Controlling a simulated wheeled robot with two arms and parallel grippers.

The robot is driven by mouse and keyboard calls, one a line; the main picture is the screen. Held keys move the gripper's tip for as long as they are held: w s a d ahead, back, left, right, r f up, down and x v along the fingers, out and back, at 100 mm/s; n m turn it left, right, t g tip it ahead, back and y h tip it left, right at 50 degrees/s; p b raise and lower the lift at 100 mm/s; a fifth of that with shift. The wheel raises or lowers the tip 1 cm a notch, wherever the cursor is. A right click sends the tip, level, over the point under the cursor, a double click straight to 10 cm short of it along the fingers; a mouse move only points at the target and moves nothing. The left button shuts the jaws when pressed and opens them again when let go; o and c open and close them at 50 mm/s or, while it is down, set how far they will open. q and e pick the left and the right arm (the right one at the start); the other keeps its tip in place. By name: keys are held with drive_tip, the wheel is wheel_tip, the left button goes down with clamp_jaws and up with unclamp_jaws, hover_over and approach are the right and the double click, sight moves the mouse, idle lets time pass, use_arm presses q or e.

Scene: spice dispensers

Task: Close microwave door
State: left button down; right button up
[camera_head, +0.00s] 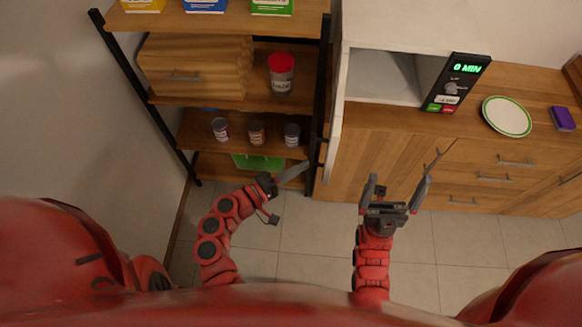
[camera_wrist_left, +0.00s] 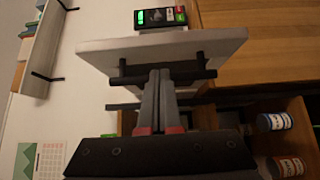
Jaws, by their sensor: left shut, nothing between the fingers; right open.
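The white microwave (camera_head: 360,30) stands on the wooden counter with its cavity (camera_head: 385,78) exposed. Its door (camera_head: 334,125) stands open on the left side, seen nearly edge-on. My left gripper (camera_head: 304,168) is shut and empty, left of the door's near end, fingers pointing toward it. In the left wrist view, the shut fingers (camera_wrist_left: 160,74) overlap a dark handle bar (camera_wrist_left: 200,74) in front of the white door (camera_wrist_left: 225,42); whether they touch is unclear. My right gripper (camera_head: 398,185) is open and empty, in front of the cabinets, to the right of the door.
The control panel (camera_head: 457,83) reads 0 MIN. A dark-framed shelf (camera_head: 222,108) with jars and boxes stands left of the door, close to my left gripper. A plate (camera_head: 507,116) and a purple box (camera_head: 563,118) lie on the counter at right. Floor before the cabinets is clear.

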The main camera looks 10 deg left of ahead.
sight(312, 161)
use_arm(q)
drive_tip(key=p+x, duration=0.1)
drive_tip(key=x, duration=0.3)
drive_tip(key=shift+r+p, duration=0.15)
drive_tip(key=shift+p, duration=0.15)
drive_tip(key=shift+w+d+f, duration=0.2)
drive_tip(key=shift+w+d, duration=0.1)
drive_tip(key=shift+d, duration=0.1)
